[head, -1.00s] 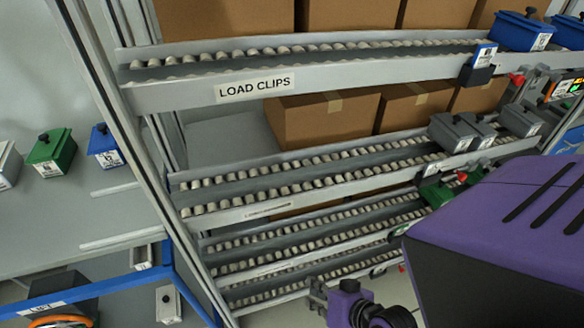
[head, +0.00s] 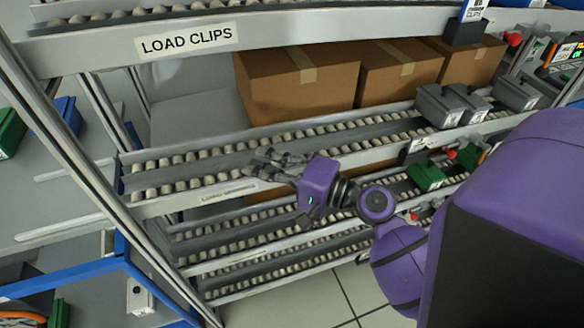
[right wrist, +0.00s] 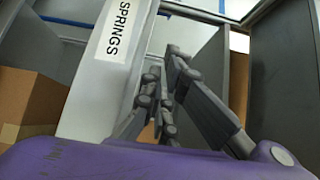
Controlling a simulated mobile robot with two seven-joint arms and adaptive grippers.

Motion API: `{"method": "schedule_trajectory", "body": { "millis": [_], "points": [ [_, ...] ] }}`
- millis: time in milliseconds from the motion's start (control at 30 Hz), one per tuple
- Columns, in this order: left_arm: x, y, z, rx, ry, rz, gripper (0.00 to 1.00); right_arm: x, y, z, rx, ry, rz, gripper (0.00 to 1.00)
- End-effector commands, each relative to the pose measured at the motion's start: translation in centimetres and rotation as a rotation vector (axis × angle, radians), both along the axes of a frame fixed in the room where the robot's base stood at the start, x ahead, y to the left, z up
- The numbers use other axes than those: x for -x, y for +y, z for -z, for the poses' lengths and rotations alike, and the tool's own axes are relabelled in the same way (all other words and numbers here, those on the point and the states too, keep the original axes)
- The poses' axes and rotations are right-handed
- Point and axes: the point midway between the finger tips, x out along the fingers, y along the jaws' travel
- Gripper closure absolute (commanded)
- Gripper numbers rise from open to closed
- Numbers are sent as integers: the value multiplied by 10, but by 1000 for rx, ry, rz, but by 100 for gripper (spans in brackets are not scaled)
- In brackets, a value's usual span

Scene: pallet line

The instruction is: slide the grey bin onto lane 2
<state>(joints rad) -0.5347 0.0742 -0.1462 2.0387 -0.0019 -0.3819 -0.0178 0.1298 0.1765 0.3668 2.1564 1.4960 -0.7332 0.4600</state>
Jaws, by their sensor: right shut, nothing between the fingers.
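Three grey bins stand at the right end of the middle roller shelf: a left one (head: 439,106), a middle one (head: 470,101) and a right one (head: 516,94). I cannot tell which one the task means. The middle shelf (head: 180,174) has rows of rollers with a worn label on its front rail; no lane number is readable. My right gripper (head: 262,161) is shut and empty over the left part of this shelf, well left of the bins. Its shut fingers show in the right wrist view (right wrist: 168,85), beside a "SPRINGS" label (right wrist: 121,32). My left gripper is out of view.
Cardboard boxes (head: 300,88) stand behind the middle shelf. The upper rail (head: 100,52) reads "LOAD CLIPS". A green bin (head: 426,176) sits on a lower lane at the right. Rack posts (head: 60,130) stand at the left. The middle shelf's rollers left of the bins are free of bins.

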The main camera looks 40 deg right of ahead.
Motion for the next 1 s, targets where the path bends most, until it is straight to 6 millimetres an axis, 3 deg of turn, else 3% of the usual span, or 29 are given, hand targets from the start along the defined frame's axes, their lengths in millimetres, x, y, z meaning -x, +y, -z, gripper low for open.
{"method": "schedule_trajectory", "body": {
  "millis": [200, 500, 1000],
  "points": [
    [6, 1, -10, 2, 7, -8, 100, -37, 25, -3, -5, -1, 0, 100],
    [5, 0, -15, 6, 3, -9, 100, -44, 55, 0, -1, 3, 1, 100],
    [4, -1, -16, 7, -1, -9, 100, -44, 57, 2, 1, 4, 1, 100]
  ]
}}
